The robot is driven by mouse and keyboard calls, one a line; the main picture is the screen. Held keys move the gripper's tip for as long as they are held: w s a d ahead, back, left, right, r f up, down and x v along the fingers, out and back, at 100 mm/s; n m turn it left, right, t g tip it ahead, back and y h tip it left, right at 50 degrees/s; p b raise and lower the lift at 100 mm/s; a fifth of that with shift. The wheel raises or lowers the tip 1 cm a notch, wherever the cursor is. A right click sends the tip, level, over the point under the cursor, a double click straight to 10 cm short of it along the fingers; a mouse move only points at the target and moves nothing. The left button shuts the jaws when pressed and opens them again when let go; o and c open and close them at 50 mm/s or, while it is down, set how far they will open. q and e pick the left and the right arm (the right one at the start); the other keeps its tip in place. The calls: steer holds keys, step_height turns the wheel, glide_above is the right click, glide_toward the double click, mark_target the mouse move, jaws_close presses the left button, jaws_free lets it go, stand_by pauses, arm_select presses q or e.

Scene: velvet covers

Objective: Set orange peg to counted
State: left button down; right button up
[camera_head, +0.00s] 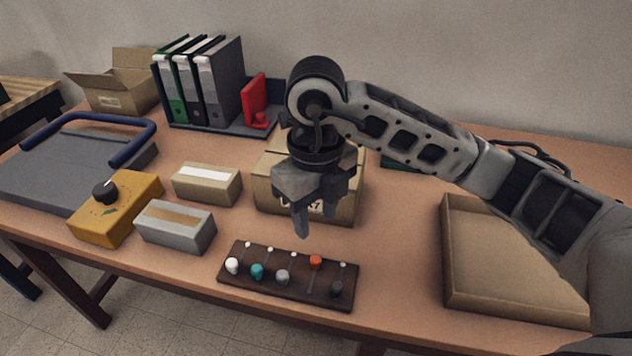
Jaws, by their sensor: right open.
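A dark brown peg board (262,285) lies near the table's front edge. The orange peg (315,262) stands upright in its back row, second from the right. A white peg (232,265), a teal peg (257,271), a grey peg (282,277) and a dark grey peg (336,288) stand in the front row. Small white marks show in the back row behind these pegs. My right gripper (316,222) is open and empty, pointing down above and behind the board, apart from the orange peg. My left gripper is out of view.
A cardboard box (265,195) stands behind the gripper. Left are a grey box (174,227), a tan box (207,184) and a yellow box with a black knob (116,207). An open tray (463,292) is right. Table between board and tray is clear.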

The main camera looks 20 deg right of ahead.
step_height(320, 180, up, 6)
steer(key=shift+r+p, duration=0.15)
steer(key=shift+p, duration=0.25)
stand_by(0.3)
